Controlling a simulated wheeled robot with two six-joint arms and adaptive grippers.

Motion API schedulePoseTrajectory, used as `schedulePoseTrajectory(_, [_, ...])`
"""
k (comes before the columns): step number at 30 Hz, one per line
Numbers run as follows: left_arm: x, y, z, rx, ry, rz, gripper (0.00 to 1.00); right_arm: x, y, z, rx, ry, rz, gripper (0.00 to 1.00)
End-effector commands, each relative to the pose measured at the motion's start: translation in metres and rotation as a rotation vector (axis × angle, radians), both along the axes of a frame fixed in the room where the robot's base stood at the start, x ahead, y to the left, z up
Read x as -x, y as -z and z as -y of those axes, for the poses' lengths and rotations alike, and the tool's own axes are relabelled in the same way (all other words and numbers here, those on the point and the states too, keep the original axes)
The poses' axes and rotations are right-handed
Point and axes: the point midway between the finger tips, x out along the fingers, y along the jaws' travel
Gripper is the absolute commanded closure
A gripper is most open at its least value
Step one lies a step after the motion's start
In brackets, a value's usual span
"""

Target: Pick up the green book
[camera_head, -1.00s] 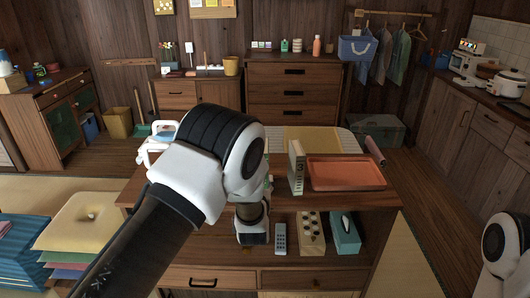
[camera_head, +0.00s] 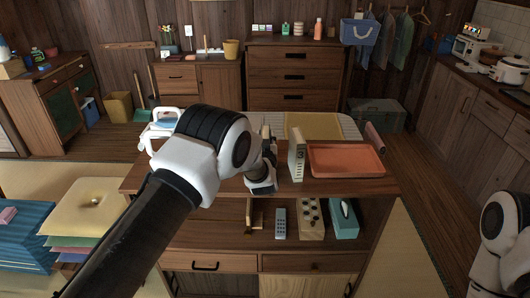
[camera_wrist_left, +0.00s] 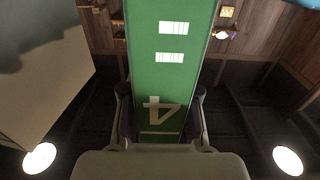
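The green book (camera_wrist_left: 172,80) fills the middle of the left wrist view, showing white marks and a large inverted "4". My left gripper (camera_wrist_left: 162,112) has one finger beside each edge of the book. Its fingers look very close to the book, but I cannot tell whether they press on it. In the head view the left gripper (camera_head: 265,165) is at the tabletop's front edge, left of a pale book marked "3" (camera_head: 297,160). The green book is hidden there behind the gripper and arm. My right gripper is out of view; only part of the right arm shows.
An orange tray (camera_head: 345,160) lies right of the pale book on the wooden table (camera_head: 370,187). The shelf below holds a remote (camera_head: 280,223), a box with dark dots (camera_head: 311,219) and a teal tissue box (camera_head: 343,219). A pale block (camera_wrist_left: 45,90) is close by in the wrist view.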

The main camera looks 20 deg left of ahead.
Motion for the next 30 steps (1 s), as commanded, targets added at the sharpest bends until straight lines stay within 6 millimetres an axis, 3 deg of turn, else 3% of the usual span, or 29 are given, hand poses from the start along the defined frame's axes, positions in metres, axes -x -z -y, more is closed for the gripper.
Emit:
schedulePoseTrajectory(14, [0.0,-0.003,0.0,0.0,0.0,0.001,1.0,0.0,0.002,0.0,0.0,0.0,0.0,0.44])
schedulePoseTrajectory(23, [0.0,-0.037,0.0,-0.001,0.001,0.003,1.0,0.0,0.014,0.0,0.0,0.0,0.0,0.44])
schedulePoseTrajectory(30, [0.048,-0.038,-0.033,0.001,-0.002,-0.002,1.0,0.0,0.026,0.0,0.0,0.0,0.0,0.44])
